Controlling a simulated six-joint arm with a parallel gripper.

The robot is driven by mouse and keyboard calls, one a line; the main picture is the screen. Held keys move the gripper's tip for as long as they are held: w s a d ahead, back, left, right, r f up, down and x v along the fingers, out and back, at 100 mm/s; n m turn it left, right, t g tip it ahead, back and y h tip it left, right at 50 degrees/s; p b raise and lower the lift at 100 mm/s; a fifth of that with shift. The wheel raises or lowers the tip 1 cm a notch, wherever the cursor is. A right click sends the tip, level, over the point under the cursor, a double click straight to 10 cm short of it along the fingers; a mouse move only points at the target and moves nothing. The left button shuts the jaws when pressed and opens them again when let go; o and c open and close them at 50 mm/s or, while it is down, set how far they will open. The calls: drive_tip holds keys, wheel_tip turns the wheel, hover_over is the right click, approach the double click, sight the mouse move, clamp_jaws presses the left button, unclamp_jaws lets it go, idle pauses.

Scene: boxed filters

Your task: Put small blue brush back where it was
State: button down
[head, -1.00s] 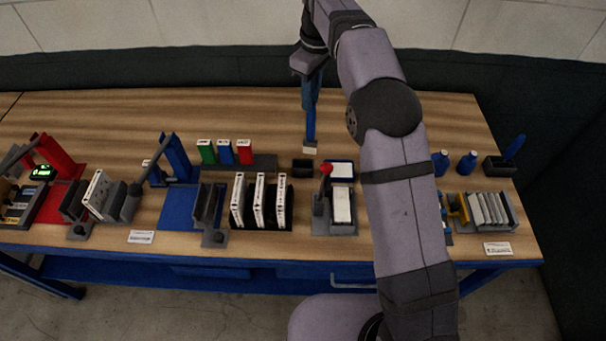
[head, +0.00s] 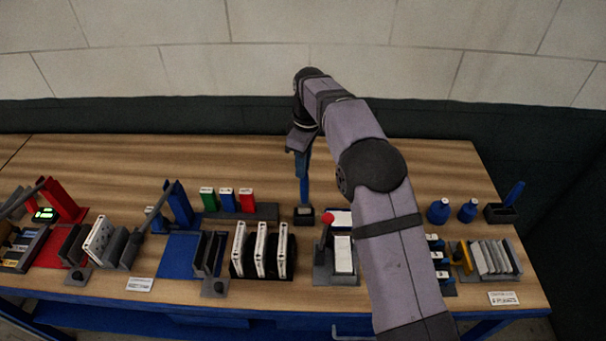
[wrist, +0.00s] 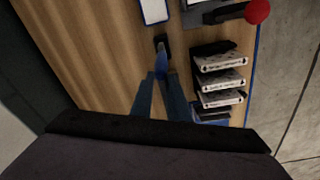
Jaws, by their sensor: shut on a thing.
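My gripper (head: 304,180) points down over the middle of the bench and is shut on the small blue brush (head: 304,200). The brush is upright, with its pale bristle end low. A small black holder (head: 303,218) is right at its lower end. I cannot tell whether the bristles are inside the holder or just above it. In the wrist view my blue fingers (wrist: 161,80) close on the brush (wrist: 163,58), whose far end lines up with the dark holder (wrist: 160,39). The fingers hide part of the brush.
A stand with a red knob (head: 327,218) is close on the right. White boxed filters (head: 260,248) stand in a black rack in front. Green, blue and red boxes (head: 227,200) are to the left. Another blue brush (head: 514,193) stands in a holder at far right. Bench behind is clear.

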drive_tip(key=shift+f+p, duration=0.85)
drive_tip(key=shift+f, duration=1.25)
drive_tip(key=c, duration=1.7)
unclamp_jaws()
drive_tip(key=r+b, duration=0.1)
drive_tip(key=r, duration=0.2)
drive_tip(key=r+b, duration=0.1)
drive_tip(key=r, duration=0.3)
drive_tip(key=r+b, duration=0.1)
drive_tip(key=r, duration=0.3)
drive_tip(key=shift+s+d+r, duration=0.1)
drive_tip(key=shift+s+d, duration=0.2)
drive_tip(key=shift+d, duration=0.05)
drive_tip(key=shift+r, duration=0.5)
drive_tip(key=shift+s+d, duration=0.1)
drive_tip(key=shift+d, duration=0.05)
